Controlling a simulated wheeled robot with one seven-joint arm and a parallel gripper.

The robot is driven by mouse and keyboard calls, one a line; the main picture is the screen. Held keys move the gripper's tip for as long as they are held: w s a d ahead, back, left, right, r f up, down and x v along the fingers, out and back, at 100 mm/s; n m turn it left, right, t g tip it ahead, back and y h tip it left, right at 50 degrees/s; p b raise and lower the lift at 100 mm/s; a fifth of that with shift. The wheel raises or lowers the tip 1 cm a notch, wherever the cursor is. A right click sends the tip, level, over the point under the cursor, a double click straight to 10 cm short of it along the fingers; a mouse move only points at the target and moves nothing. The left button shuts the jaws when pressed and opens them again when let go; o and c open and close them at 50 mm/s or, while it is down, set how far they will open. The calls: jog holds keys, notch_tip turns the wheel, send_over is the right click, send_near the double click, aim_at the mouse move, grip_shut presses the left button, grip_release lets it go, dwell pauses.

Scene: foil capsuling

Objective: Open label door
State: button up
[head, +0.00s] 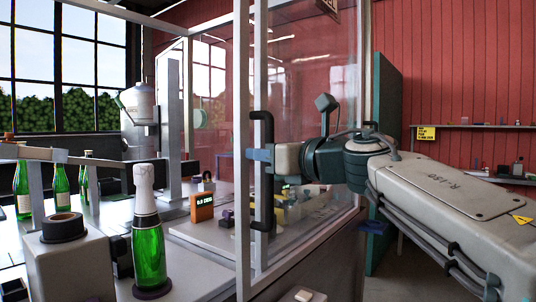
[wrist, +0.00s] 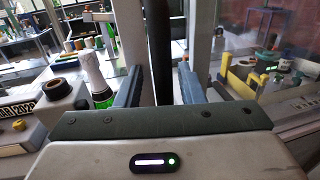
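The label door is a clear glass panel (head: 315,85) in a pale metal frame on the machine enclosure. Its black vertical bar handle (head: 264,215) is on the post at the panel's left edge. My gripper (head: 260,155) reaches in from the right, level with the handle's middle. In the wrist view the dark handle (wrist: 163,50) stands upright between the two blue fingers of my gripper (wrist: 160,85). A gap shows on each side of the handle, so the fingers are open around it. I cannot tell whether the door is fully closed.
A green foil-topped bottle (head: 149,245) stands at the left front beside a grey block carrying a dark roll (head: 62,228). An orange box (head: 202,207) and small items sit inside the enclosure. A teal panel (head: 387,110) stands behind my arm. Open floor shows at right.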

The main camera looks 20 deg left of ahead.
jog(key=shift+d, duration=0.15)
jog(key=v, duration=1.3)
jog(key=shift+s+d, duration=0.15)
jog(key=shift+d, duration=0.15)
